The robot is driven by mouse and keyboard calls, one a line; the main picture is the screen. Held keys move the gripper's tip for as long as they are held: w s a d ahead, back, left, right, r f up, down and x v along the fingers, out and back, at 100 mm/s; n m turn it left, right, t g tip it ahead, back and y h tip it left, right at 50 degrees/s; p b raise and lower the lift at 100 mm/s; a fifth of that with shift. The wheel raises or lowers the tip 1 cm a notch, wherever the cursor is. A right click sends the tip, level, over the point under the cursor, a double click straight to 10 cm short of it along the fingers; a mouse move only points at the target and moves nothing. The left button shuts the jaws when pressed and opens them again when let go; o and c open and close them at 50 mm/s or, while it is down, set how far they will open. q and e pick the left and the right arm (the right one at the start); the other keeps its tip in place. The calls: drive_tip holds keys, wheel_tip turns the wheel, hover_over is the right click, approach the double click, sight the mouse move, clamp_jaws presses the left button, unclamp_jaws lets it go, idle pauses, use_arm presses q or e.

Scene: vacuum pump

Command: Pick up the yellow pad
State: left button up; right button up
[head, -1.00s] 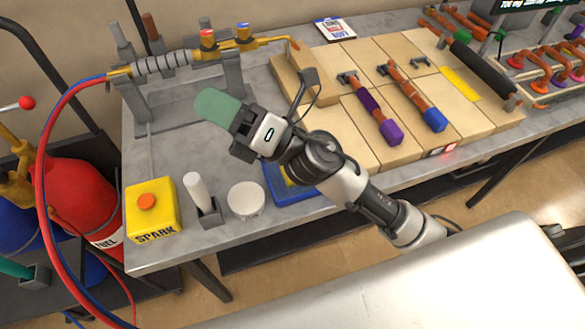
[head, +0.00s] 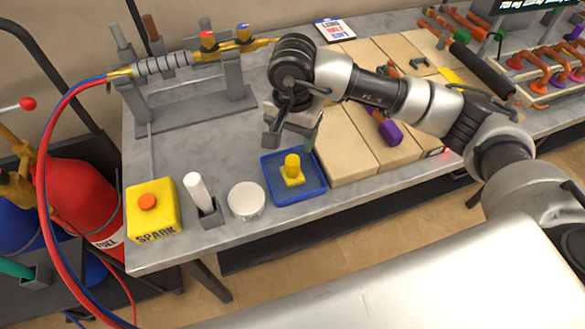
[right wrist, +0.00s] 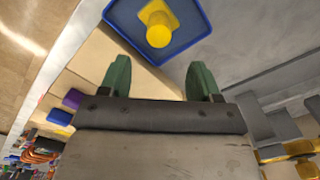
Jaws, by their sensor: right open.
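A yellow pad with a rounded upright knob (head: 292,171) sits in a shallow blue tray (head: 317,193) near the front edge of the workbench. The pad (right wrist: 158,25) also shows at the top of the right wrist view, inside the blue tray (right wrist: 192,45). My right gripper (head: 292,138) is above and just behind the tray, pointing down, apart from the pad. In the right wrist view, the gripper's green fingertips (right wrist: 160,76) are spread with nothing between them. My left gripper is not in view.
A white round tin (head: 245,201), a white stick in a grey holder (head: 208,208) and a yellow SPARK box (head: 153,210) stand left of the tray. Wooden boards (head: 345,150) adjoin its right side. A torch on a stand (head: 240,92) is behind.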

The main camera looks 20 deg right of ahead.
sight(293, 159)
wheel_tip(293, 159, down, 4)
drive_tip(key=shift+s+f+p, duration=0.1)
drive_tip(key=shift+f+p, duration=0.05)
drive_tip(key=shift+p, duration=0.3)
drive_tip(key=shift+s+f, duration=0.1)
drive_tip(key=shift+f, duration=0.15)
drive_tip(key=f, duration=0.1)
drive_tip(key=f+p, duration=0.2)
drive_tip(key=shift+s+a+f, duration=0.25)
drive_tip(key=shift+f, duration=0.6)
drive_tip(key=c, duration=1)
drive_tip(key=shift+r, duration=0.1)
